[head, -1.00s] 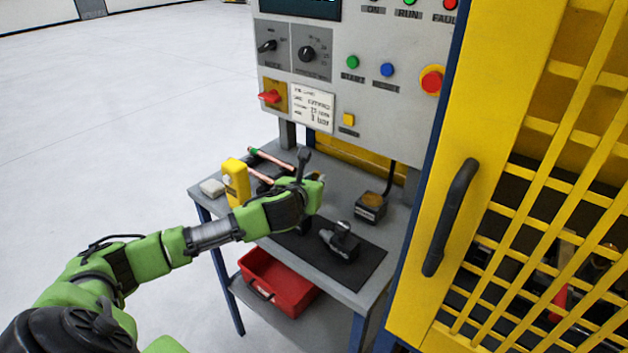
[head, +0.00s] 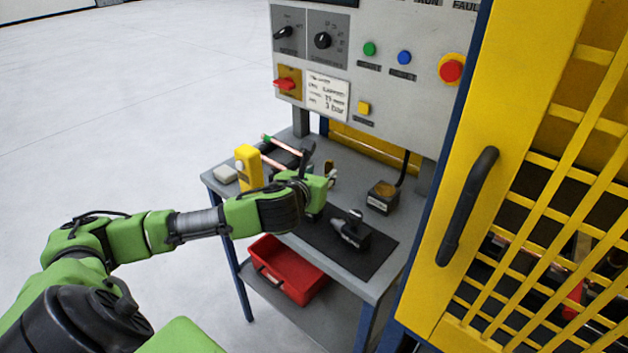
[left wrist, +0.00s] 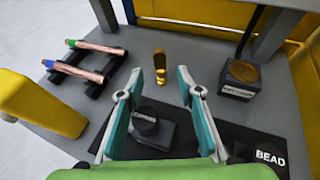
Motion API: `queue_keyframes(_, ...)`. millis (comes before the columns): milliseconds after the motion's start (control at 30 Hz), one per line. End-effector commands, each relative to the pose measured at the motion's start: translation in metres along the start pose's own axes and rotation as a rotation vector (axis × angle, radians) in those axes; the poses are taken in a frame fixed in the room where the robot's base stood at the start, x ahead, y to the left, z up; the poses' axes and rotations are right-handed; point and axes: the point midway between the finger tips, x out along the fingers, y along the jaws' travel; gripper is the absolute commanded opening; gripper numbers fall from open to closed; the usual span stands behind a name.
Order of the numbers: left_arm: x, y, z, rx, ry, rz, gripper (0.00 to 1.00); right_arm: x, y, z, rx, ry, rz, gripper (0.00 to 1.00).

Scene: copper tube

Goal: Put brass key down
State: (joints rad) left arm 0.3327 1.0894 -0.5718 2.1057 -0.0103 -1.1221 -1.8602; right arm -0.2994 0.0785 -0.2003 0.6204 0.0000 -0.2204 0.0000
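The brass key (left wrist: 160,66) is a small gold piece on the grey bench top in the left wrist view, just ahead of and between my left fingertips. I see no finger touching it. In the head view a small gold bit, likely the key (head: 329,167), shows by the gripper's tip. My left gripper (left wrist: 158,76) is open, its two teal fingers spread wide with nothing between them but the view of the bench. In the head view the left gripper (head: 328,179) is over the bench, its fingers mostly hidden. My right gripper is not in view.
Copper tubes (left wrist: 84,72) lie on a black rack, left of the key. A yellow device (head: 248,167) stands near the bench's left edge. A black mat (head: 375,258) holds a dark tool (head: 348,230). A black box with a brass top (head: 382,196) stands right.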

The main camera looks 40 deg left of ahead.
Motion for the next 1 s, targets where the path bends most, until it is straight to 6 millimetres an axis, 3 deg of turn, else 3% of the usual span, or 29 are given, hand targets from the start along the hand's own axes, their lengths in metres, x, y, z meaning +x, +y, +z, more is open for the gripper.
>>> queue_keyframes(100, -0.022, 0.0, -0.001, 0.003, -0.001, 0.0, 0.33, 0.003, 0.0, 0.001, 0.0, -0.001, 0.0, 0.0)
queue_keyframes(333, -0.046, 0.0, 0.0, 0.001, 0.0, 0.001, 0.33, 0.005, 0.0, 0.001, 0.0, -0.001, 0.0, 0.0)
queue_keyframes(1000, -0.051, 0.0, 0.0, 0.0, 0.0, 0.0, 0.33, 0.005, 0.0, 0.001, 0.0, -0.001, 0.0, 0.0)
